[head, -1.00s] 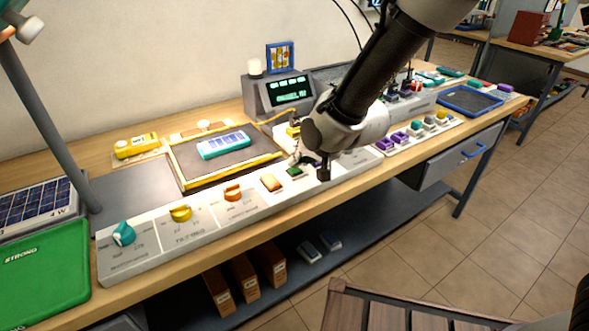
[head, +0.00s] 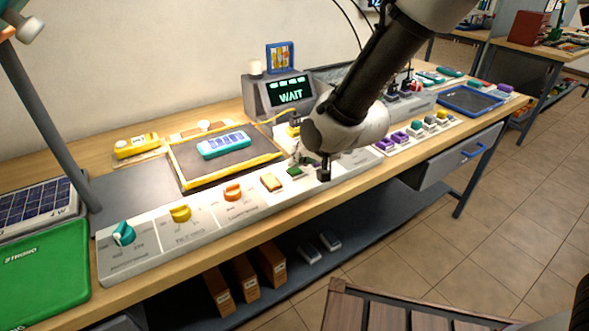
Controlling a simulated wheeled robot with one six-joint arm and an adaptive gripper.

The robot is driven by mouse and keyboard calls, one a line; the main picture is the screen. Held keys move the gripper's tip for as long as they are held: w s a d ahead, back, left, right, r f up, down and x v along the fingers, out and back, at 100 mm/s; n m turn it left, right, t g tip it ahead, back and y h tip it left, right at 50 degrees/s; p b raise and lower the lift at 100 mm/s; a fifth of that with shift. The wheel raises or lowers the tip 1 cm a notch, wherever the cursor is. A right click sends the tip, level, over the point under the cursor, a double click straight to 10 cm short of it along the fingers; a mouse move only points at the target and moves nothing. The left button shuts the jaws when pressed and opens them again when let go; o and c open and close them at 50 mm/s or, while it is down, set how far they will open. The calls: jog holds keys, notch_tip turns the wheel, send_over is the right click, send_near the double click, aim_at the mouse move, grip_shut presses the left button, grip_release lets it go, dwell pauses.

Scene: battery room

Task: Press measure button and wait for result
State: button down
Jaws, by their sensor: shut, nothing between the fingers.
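The grey control strip (head: 150,252) runs along the bench front with a teal knob (head: 123,233), a yellow knob (head: 181,213), an orange knob (head: 232,192) and an orange-tan button (head: 271,182). A green button (head: 294,171) sits right of that, beside my gripper (head: 323,172). My gripper is shut and points down at the strip; I cannot tell whether it touches anything. The display unit (head: 268,110) behind shows "WAIT" on its screen (head: 290,93). A teal battery pack (head: 223,145) lies on the dark yellow-edged mat (head: 188,175).
A yellow device (head: 136,146) lies at the back left. Purple and other coloured blocks (head: 398,138) stand in a row right of my arm. A blue-rimmed tray (head: 470,100) is further right.

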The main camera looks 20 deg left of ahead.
jog(key=shift+r, duration=0.5)
jog(key=shift+r, duration=0.1)
jog(key=shift+r, duration=2.45)
